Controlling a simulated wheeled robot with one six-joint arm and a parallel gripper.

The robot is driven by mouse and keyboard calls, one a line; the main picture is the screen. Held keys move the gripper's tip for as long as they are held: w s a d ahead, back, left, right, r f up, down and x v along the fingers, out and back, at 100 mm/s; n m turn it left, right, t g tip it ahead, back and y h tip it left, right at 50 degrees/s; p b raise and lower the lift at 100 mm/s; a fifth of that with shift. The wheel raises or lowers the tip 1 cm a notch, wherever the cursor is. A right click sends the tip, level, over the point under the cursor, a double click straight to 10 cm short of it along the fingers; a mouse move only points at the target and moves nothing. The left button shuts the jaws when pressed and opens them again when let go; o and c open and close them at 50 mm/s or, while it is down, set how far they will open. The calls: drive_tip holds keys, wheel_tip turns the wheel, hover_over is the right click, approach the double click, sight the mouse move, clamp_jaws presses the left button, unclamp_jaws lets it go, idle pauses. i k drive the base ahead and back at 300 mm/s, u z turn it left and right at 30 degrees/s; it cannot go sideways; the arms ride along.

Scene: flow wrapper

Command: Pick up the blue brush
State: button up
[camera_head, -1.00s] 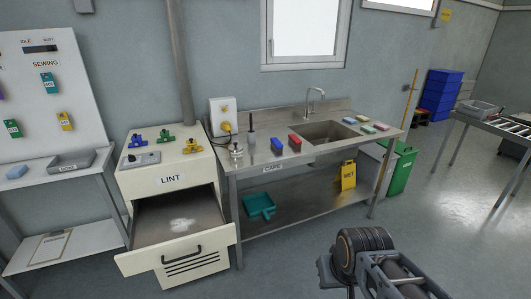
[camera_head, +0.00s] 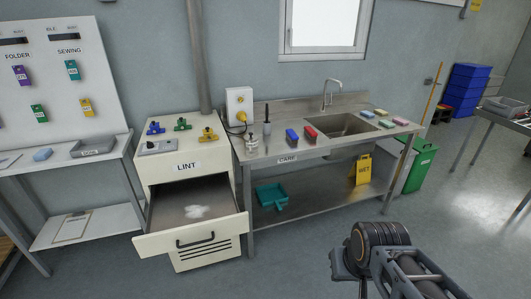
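The blue brush (camera_head: 291,136) lies on the steel sink table (camera_head: 270,149), left of the sink. It is a small blue block, and a red block (camera_head: 310,132) of like shape lies just to its right. Both are small in view, so their bristles are hard to make out. Part of my arm shows at the lower right, in front of the table and well apart from the brush. My gripper's fingers cannot be seen.
A cream LINT cabinet (camera_head: 187,167) stands left of the table with its drawer (camera_head: 170,242) pulled out. A soap pump (camera_head: 252,142) and a dark-handled tool (camera_head: 267,124) stand left of the brush. A yellow sign (camera_head: 363,168) is on the lower shelf. The floor in front is clear.

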sight(291, 135)
drive_tip(key=z, duration=0.2)
drive_tip(key=i, duration=1.1)
drive_tip(key=u, duration=0.5)
drive_tip(key=i, duration=1.4)
drive_tip(key=u, duration=0.65)
